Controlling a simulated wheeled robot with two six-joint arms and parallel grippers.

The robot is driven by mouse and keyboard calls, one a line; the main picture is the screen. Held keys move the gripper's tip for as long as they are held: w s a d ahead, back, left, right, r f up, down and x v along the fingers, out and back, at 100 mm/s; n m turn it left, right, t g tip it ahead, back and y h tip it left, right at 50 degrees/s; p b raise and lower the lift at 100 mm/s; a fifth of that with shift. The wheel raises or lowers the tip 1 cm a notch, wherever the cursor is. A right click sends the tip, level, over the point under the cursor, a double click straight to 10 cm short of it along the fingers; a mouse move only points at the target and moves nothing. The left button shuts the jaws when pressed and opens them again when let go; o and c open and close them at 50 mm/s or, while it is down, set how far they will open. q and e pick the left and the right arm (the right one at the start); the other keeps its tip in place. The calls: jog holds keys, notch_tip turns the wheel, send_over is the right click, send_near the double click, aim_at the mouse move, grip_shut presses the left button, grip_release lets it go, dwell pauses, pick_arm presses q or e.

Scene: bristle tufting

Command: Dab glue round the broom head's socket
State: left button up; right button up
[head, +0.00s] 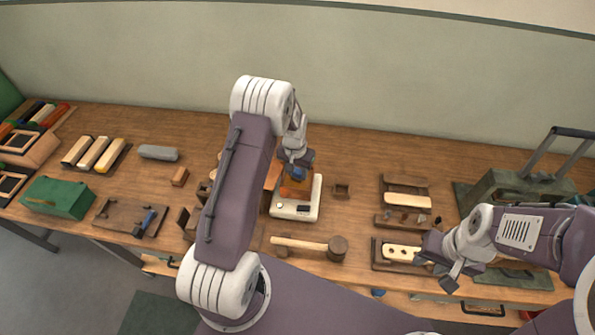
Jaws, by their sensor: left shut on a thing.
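My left gripper (297,162) is shut on a small blue thing (298,174), held over a white scale-like device (305,209). Something orange shows just below the blue thing; whether they touch is unclear. My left arm hides part of the table beside it. My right gripper (447,272) is at the front right, beside a pale block with a row of dark holes (402,252) in a dark wooden holder. Another pale block (407,201) lies behind that holder. I cannot tell which piece is the broom head, and no socket or glue is clearly seen.
A wooden mallet (310,246) lies at the front middle. A green box (58,198), a board with a blue-handled tool (148,221) and several pale blocks (97,153) are at the left. A dark green machine (510,187) stands at the right. The back middle is clear.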

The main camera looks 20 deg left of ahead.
aim_at(297, 171)
pick_arm(q)
notch_tip(297, 171, up, 7)
jog(key=p, duration=0.5)
jog(key=shift+p, duration=0.3)
jog(key=shift+f, duration=0.1)
dwell(0.5)
